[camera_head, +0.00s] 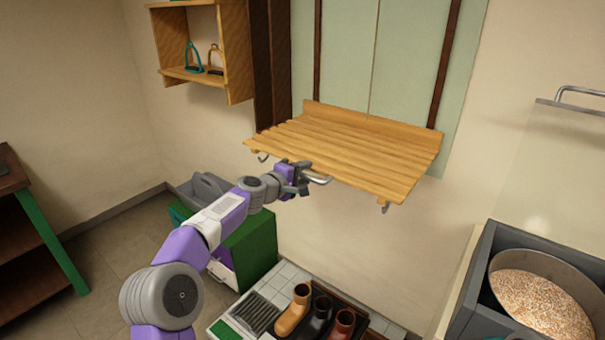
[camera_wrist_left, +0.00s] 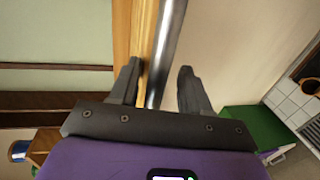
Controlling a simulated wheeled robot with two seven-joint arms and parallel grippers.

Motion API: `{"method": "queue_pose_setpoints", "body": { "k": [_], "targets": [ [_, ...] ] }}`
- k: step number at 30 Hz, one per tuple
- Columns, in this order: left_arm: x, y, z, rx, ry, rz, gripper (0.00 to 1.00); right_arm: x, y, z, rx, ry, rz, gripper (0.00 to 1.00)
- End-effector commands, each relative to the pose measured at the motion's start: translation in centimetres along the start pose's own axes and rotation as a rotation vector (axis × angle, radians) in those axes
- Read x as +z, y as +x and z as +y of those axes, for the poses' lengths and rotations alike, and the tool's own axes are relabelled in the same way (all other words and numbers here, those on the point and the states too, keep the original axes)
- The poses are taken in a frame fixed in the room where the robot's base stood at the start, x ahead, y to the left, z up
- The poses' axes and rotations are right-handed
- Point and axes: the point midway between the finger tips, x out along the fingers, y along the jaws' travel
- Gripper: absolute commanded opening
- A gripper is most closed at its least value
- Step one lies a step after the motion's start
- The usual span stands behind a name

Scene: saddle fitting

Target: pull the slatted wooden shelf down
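The slatted wooden shelf (camera_head: 350,150) juts out from rails on the green wall panel, roughly level, with a hook under each front corner. A metal bar handle (camera_head: 319,180) sits below its front edge. My left gripper (camera_head: 304,178) is at this handle. In the left wrist view the bar (camera_wrist_left: 168,40) runs between the two fingers of my left gripper (camera_wrist_left: 160,88), close to the left finger and with a gap to the right one. The shelf's wooden edge (camera_wrist_left: 140,35) lies beside the bar. My right gripper is in neither view.
A wall cubby (camera_head: 200,75) with stirrups hangs left of the shelf. Below stand a green cabinet (camera_head: 250,245) and several boots (camera_head: 318,312) on a tiled surface. A grain bin (camera_head: 490,270) stands at the lower right. The space directly under the shelf is clear.

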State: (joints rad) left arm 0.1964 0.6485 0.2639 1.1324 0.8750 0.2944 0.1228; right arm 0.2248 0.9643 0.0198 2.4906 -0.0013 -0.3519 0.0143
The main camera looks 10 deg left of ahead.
Motion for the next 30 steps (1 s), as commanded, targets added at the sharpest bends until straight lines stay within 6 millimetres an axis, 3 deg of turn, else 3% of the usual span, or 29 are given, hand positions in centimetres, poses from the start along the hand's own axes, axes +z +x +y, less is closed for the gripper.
{"method": "queue_pose_setpoints", "body": {
  "k": [7, 21, 30],
  "targets": [
    [-0.1, -0.6, -0.4, -0.004, -0.001, 0.0, 0.42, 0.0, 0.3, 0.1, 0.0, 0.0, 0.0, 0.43],
    [0.0, -7.0, -0.1, 0.0, 0.0, 0.002, 0.42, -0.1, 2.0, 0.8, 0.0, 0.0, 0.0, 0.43],
    [0.1, -7.8, 0.0, 0.001, 0.001, 0.0, 0.42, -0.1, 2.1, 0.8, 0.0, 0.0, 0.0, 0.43]
  ]
}}
